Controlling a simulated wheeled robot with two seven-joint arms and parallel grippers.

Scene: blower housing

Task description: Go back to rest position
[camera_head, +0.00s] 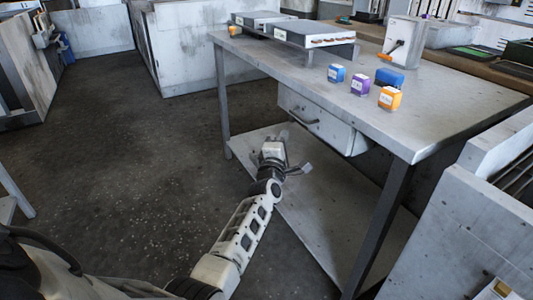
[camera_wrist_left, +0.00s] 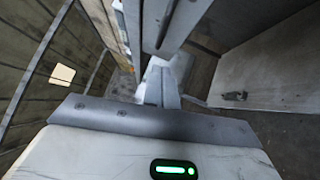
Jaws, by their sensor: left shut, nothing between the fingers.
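My left arm reaches forward from the bottom left of the head view. Its gripper (camera_head: 288,150) is shut and empty, in front of the workbench, below the level of the tabletop and near the drawer. In the left wrist view, the gripper body with a green light fills the bottom, and the gripper's far end (camera_wrist_left: 160,85) shows beyond it. My right gripper is not in either view.
The grey workbench (camera_head: 450,110) has a drawer (camera_head: 315,122) and a lower shelf (camera_head: 300,215). Blue (camera_head: 336,73), purple (camera_head: 360,84) and orange (camera_head: 390,98) boxes stand on top. A grey cabinet (camera_head: 470,235) is at the right. Open floor (camera_head: 130,140) lies to the left.

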